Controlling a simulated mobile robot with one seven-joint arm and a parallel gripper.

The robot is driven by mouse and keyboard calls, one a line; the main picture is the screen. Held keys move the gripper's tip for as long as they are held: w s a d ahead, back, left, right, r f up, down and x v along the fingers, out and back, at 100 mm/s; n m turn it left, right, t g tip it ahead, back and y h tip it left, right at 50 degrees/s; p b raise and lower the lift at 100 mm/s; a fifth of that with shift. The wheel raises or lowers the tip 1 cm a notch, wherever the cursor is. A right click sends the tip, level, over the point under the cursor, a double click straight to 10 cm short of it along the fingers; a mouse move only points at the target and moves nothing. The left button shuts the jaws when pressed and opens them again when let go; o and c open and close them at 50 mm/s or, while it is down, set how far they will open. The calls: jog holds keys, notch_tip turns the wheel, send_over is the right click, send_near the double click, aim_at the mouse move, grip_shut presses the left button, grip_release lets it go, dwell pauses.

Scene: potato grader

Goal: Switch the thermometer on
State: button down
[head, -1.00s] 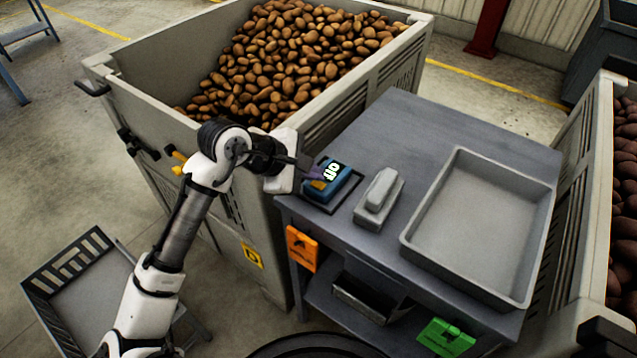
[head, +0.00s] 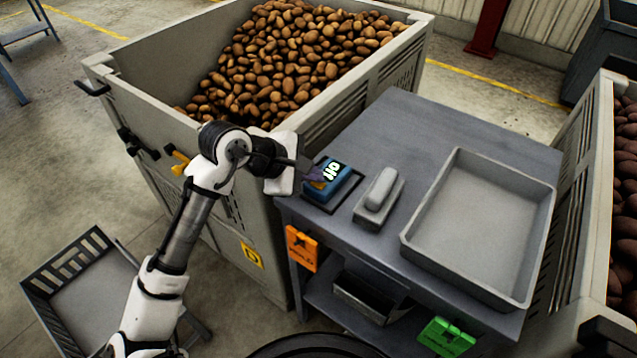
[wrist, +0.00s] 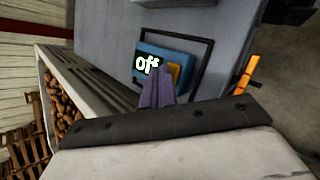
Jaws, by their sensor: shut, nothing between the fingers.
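In the wrist view the fingertips (wrist: 157,74) overlap the box's lower edge near the yellow patch. I cannot tell whether they touch it.
A grey block in a small holder (head: 378,199) and a large empty tray (head: 407,243) stand to the right on the table. A big crate of potatoes (head: 105,72) stands behind and left. Orange (head: 301,249) and green (head: 446,337) tags hang at the table's front.

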aim_at(313, 187)
jog(key=shift+f, duration=0.25)
dwell(0.3)
jog(key=shift+r, duration=0.1)
jog(key=shift+r+p, duration=0.5)
jog(key=shift+p, duration=0.15)
notch_tip(313, 187, up, 6)
jog(key=p, duration=0.6)
